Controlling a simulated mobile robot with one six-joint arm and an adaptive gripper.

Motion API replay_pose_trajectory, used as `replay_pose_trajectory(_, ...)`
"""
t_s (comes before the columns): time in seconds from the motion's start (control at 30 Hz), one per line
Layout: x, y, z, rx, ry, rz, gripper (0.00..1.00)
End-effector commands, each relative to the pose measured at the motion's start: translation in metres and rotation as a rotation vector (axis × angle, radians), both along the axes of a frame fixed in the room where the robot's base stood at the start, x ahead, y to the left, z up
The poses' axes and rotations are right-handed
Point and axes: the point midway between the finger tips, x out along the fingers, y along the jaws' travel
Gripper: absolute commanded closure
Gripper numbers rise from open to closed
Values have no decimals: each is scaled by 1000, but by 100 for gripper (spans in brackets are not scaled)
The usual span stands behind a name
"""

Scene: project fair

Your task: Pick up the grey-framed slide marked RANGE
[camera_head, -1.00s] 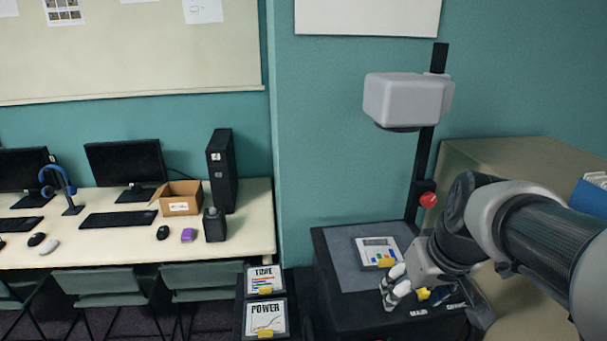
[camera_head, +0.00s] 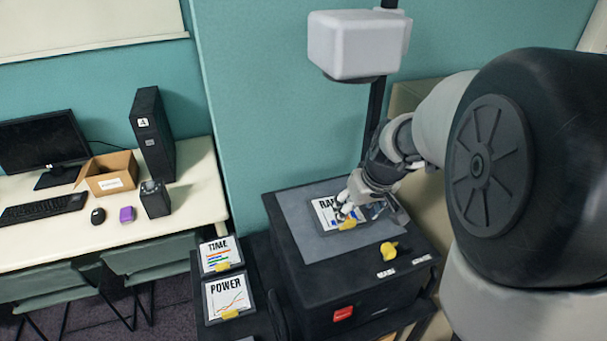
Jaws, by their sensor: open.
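The grey-framed slide whose visible letters begin "RA" (camera_head: 326,208) lies flat on the grey glass stage of the black overhead projector (camera_head: 277,211). It has a yellow tab at its front edge. My gripper (camera_head: 346,208) is open, low over the right part of this slide, and hides the rest of its word and some of its chart. I cannot tell whether the fingertips touch the slide or its tab.
Slides marked TIME (camera_head: 220,254) and POWER (camera_head: 229,296) lie on a dark stand left of the projector. The projector's white head (camera_head: 358,45) overhangs the stage on a black post. A yellow knob (camera_head: 389,249) sits on its right front. A desk (camera_head: 192,195) stands at left.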

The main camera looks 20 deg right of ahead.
Motion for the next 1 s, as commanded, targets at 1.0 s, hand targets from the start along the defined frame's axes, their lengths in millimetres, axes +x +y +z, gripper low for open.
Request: replay_pose_trajectory(1.0,19,1,-61,-1,-2,0,51)
